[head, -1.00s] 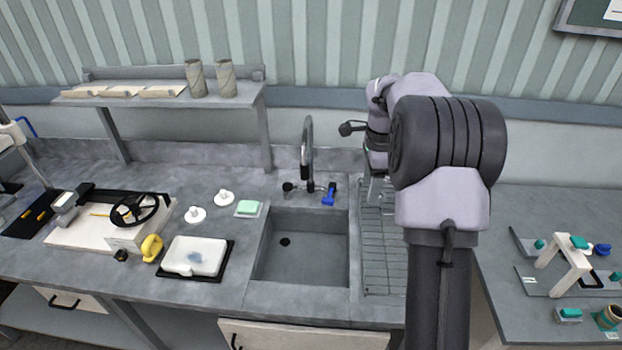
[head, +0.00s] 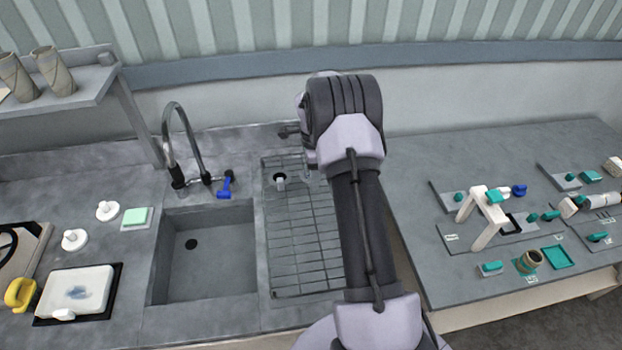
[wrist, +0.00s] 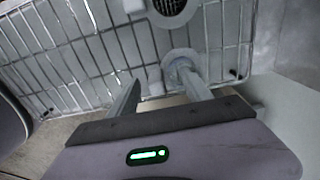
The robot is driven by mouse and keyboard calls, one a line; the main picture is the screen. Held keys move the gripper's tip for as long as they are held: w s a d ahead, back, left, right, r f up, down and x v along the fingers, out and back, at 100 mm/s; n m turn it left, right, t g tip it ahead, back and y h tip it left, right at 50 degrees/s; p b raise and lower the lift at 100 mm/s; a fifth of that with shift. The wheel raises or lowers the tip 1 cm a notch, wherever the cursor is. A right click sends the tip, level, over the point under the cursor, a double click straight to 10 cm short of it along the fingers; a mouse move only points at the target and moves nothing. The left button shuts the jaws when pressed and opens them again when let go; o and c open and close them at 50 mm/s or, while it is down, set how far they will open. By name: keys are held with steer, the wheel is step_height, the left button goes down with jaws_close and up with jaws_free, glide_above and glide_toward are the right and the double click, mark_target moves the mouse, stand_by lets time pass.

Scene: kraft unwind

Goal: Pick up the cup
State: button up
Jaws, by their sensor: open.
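In the wrist view my gripper (wrist: 160,79) is open, its two fingers apart with nothing held between them. They are over the wire drying rack (wrist: 115,45). A round, dark-mouthed cup-like thing (wrist: 173,7) is cut off by the top edge, beyond the fingertips. A pale ring-shaped piece (wrist: 180,60) is close to the right finger, partly covered by it. In the head view a dark-topped round thing (head: 279,178) stands at the back of the rack. My arm hides most of my gripper there.
The rack (head: 300,235) lies right of the sink (head: 205,265), with a tap (head: 178,150) behind. The right counter (head: 430,150) holds fixtures, including a white frame (head: 482,215); its back left is bare. A shelf (head: 90,85) stands at upper left.

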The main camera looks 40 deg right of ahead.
jaws_close()
